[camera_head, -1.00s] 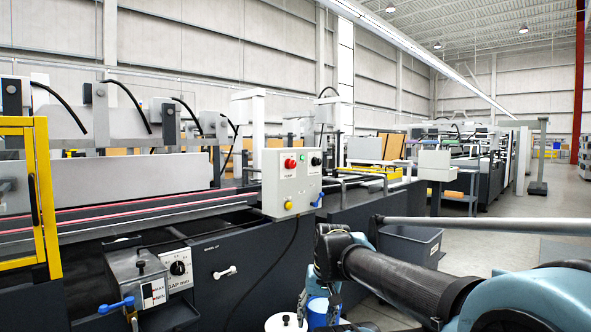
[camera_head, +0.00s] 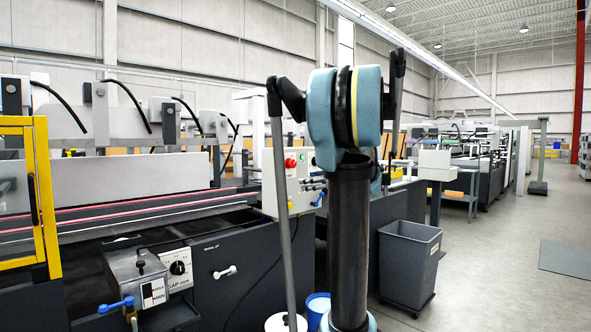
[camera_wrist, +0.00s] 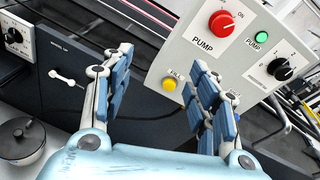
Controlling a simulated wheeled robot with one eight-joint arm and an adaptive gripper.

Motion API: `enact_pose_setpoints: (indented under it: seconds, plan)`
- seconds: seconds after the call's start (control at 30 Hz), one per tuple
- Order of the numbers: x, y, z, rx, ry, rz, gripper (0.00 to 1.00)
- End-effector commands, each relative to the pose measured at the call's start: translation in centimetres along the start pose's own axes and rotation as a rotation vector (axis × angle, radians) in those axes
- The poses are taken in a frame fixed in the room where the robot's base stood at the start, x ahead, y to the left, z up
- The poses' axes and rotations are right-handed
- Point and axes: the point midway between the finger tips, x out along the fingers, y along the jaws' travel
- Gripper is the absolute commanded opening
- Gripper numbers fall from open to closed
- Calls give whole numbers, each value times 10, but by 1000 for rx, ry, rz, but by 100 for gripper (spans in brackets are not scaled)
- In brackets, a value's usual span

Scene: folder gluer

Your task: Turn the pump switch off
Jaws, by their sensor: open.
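The pump switch is a red round knob (camera_wrist: 221,24) on a light grey control box (camera_wrist: 180,60), above a PUMP label, with an ON mark at its upper right. Which mark the knob points to is not clear to me. The knob also shows in the head view (camera_head: 290,162), left of my raised arm. My gripper (camera_wrist: 165,78) is open and empty in the wrist view. Its right finger overlaps the lower part of the box in the picture, below the knob, and no finger touches the knob. In the head view my arm mostly hides the gripper.
Beside the knob are a green button (camera_wrist: 261,38), a black selector (camera_wrist: 282,69) and a yellow button (camera_wrist: 169,85). A grey bin (camera_head: 408,262) stands right of my arm. A white lidded pot (camera_wrist: 22,140) is at lower left.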

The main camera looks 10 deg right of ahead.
Motion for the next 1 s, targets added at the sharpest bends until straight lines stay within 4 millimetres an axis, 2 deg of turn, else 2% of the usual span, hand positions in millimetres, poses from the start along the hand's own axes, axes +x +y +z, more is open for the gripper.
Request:
enact_pose_setpoints:
  seconds: [0.03,0.1,0.2,0.3,0.43,0.57,1.0]
  plan:
    - [-3,-23,4,65,-36,-32,54]
    - [-8,-47,11,145,-84,-65,54]
    - [-14,-71,16,225,-134,-94,54]
    - [-16,-83,19,267,-162,-107,54]
    - [-11,-87,22,281,-172,-110,54]
    - [4,-89,24,280,-172,-108,54]
    - [77,-98,35,278,-170,-107,54]
